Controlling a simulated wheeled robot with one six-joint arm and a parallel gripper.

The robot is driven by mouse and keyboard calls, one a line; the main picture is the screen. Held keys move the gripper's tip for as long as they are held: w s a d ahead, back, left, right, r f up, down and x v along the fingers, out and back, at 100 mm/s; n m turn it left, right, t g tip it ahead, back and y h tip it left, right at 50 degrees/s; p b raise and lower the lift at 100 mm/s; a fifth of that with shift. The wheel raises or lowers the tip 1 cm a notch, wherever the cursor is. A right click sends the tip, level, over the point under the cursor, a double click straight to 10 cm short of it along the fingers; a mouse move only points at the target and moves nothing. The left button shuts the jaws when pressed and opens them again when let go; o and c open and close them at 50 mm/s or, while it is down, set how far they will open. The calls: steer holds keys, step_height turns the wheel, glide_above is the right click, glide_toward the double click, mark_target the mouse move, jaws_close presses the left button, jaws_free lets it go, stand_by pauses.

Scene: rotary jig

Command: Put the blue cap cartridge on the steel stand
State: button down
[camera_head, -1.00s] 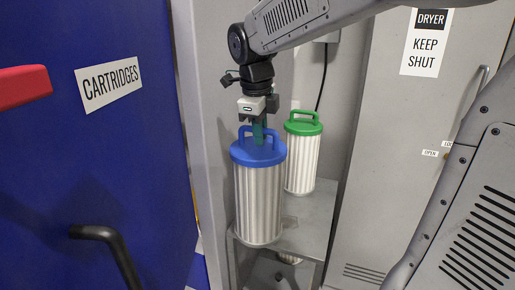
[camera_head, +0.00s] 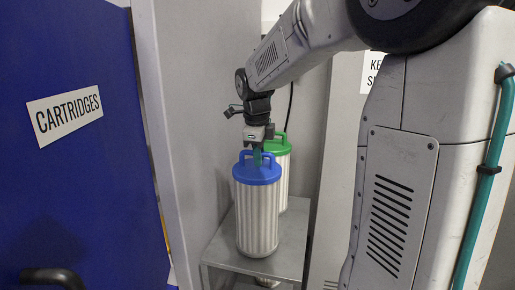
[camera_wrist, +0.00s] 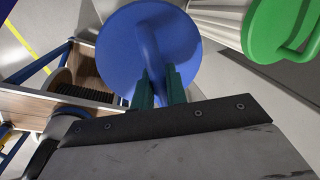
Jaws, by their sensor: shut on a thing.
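The blue cap cartridge (camera_head: 258,220) is a pleated pale cylinder with a blue lid and a loop handle. It hangs upright from my gripper (camera_head: 257,158), which is shut on the handle. The wrist view shows the green-tipped fingers of my gripper (camera_wrist: 158,88) at the handle on the blue lid (camera_wrist: 125,45). The steel stand (camera_head: 292,238) is a grey table against the wall. The cartridge's base appears over the front part of its top; I cannot tell whether it touches.
A green cap cartridge (camera_head: 283,185) stands behind and right of the blue one, close to it. A blue panel labelled CARTRIDGES (camera_head: 70,180) is at left. A grey wall edge (camera_head: 180,150) stands between panel and stand. A wood-sided container (camera_wrist: 85,75) shows in the wrist view.

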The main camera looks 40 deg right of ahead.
steer(key=shift+f, duration=0.45)
steer(key=c, duration=1.4)
jaws_free()
